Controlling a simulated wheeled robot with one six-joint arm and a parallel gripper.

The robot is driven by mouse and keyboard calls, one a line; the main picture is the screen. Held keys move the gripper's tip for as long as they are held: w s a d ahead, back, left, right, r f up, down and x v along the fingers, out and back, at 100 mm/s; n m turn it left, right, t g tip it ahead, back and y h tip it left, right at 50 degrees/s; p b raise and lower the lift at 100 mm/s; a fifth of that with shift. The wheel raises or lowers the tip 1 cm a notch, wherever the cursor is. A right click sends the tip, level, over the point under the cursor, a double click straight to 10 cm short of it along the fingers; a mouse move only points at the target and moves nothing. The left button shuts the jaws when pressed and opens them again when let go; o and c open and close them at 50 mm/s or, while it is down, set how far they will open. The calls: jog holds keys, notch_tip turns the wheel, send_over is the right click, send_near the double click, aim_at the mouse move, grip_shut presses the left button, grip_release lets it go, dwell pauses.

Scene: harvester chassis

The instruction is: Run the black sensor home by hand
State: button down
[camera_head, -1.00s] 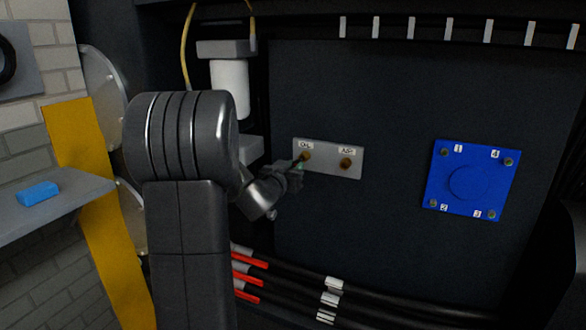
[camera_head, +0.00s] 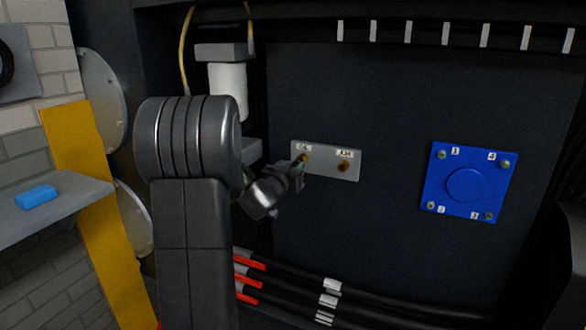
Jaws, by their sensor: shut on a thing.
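A light grey plate (camera_head: 325,174) on the dark panel carries two brass ports side by side, each under a small white label. My gripper (camera_head: 299,166) is at the left port (camera_head: 305,158), its jaws shut on the black sensor (camera_head: 301,161). Only a thin dark piece and a bit of green show between the jaws and the port. The sensor's tip is at the port's mouth; I cannot tell how deep it sits. The right port (camera_head: 343,166) has nothing in front of it.
A blue square cover (camera_head: 466,211) with numbered corner bolts is on the panel at right. Black hoses (camera_head: 390,309) with red sleeves run below. A white cylinder (camera_head: 228,92) hangs behind my arm. A blue block (camera_head: 36,196) lies on a grey shelf (camera_head: 60,221) at left.

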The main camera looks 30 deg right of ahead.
jog(key=shift+w+d, duration=0.3)
jog(key=shift+d, duration=0.05)
jog(key=shift+f+p, duration=0.1)
jog(key=shift+p, duration=0.2)
dwell(0.4)
dwell(0.5)
jog(key=m+b, duration=0.7)
jog(key=m, duration=0.5)
jog(key=c, duration=1.2)
grip_release()
jog(key=shift+w, duration=0.1)
jog(key=shift+c, duration=1.3)
